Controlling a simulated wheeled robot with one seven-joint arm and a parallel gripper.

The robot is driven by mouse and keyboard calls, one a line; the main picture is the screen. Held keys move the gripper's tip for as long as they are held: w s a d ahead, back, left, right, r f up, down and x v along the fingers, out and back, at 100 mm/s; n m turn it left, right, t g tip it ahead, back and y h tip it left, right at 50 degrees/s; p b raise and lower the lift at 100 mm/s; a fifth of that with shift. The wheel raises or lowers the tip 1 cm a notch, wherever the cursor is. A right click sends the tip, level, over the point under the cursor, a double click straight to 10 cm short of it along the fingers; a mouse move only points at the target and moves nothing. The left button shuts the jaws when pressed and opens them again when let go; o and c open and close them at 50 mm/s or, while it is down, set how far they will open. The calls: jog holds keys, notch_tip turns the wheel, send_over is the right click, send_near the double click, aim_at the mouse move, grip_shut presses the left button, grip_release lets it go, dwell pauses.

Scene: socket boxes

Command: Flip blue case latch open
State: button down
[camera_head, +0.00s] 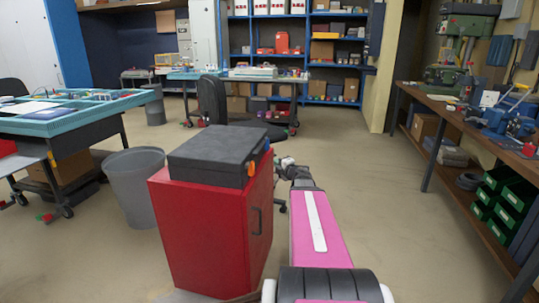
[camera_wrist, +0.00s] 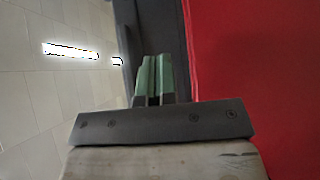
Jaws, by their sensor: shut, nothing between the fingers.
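A closed dark grey case (camera_head: 215,152) lies flat on top of a red cabinet (camera_head: 200,230). On its right side it has a small blue latch (camera_head: 267,145) toward the far end and an orange latch (camera_head: 251,168) toward the near end. My gripper (camera_head: 283,162) is just right of the case, near the blue latch; contact cannot be told. In the wrist view, my green fingers (camera_wrist: 154,75) are together and empty, pointing toward the dark side of the case (camera_wrist: 158,28). The latches are not visible in the wrist view.
The red cabinet's face (camera_wrist: 260,80) fills the right of the wrist view. A grey bin (camera_head: 135,188) stands left of the cabinet. A workbench (camera_head: 460,110) runs along the right wall, and a teal-topped table (camera_head: 75,122) is at left. Open floor lies between cabinet and workbench.

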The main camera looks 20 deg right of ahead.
jog(key=shift+w, duration=0.15)
send_near(266, 149)
jog(key=w+a, duration=0.4)
jog(key=shift+w+d+f, duration=0.15)
jog(key=shift+w+d, duration=0.7)
jog(key=shift+d, duration=0.15)
jog(key=shift+w+d, duration=0.3)
jog(key=shift+w, duration=0.1)
jog(key=w+d, duration=0.2)
jog(key=w, duration=0.1)
jog(key=shift+s+a, duration=0.1)
jog(key=shift+s, duration=0.05)
